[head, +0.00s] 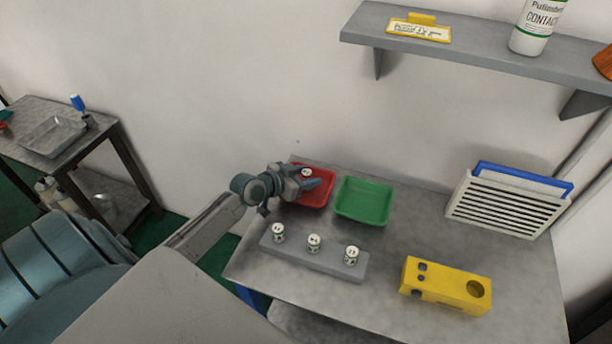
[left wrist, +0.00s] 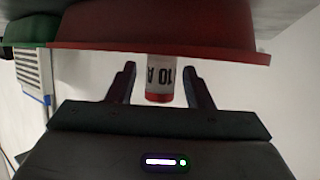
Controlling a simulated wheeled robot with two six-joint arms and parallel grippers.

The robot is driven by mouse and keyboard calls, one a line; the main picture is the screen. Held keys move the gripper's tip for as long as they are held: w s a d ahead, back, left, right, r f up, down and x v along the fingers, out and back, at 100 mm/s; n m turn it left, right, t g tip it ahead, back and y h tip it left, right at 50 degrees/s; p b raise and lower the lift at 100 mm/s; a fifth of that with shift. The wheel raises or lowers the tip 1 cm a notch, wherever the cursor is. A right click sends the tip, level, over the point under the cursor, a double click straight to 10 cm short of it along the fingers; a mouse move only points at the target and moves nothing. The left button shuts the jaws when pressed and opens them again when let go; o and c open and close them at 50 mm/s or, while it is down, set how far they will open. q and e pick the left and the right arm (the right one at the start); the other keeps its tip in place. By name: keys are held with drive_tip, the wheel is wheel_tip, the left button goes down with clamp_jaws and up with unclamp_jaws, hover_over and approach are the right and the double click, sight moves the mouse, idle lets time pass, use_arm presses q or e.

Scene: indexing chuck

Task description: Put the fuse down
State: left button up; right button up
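The fuse (left wrist: 160,80), a small white cylinder marked 10 A with a red end, is at the red tray (head: 318,201); its top also shows in the head view (head: 306,172). In the left wrist view the picture is upside down, and the wall of the red tray (left wrist: 160,28) hides the fuse's lower part. My left gripper (head: 308,181) is open at the red tray, with one finger on each side of the fuse and a visible gap on both sides. Whether the fuse rests on the tray floor is hidden. My right gripper is not in view.
A green tray (head: 364,202) stands right of the red one. A grey rack (head: 330,265) in front holds three similar fuses. A yellow block with holes (head: 445,286) and a white slatted box (head: 506,205) stand to the right. A shelf (head: 470,55) hangs above. The table's middle is clear.

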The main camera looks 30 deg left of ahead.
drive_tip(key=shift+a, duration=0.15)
use_arm(q)
drive_tip(key=shift+s+r, duration=0.1)
drive_tip(key=shift+r, duration=0.1)
drive_tip(key=v, duration=0.5)
drive_tip(key=shift+s+a, duration=0.2)
drive_tip(key=shift+s, duration=0.1)
drive_tip(key=p+v, duration=0.2)
drive_tip(key=v, duration=0.4)
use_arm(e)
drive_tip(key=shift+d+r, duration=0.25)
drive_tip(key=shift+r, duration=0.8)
use_arm(q)
drive_tip(key=shift+s, duration=0.1)
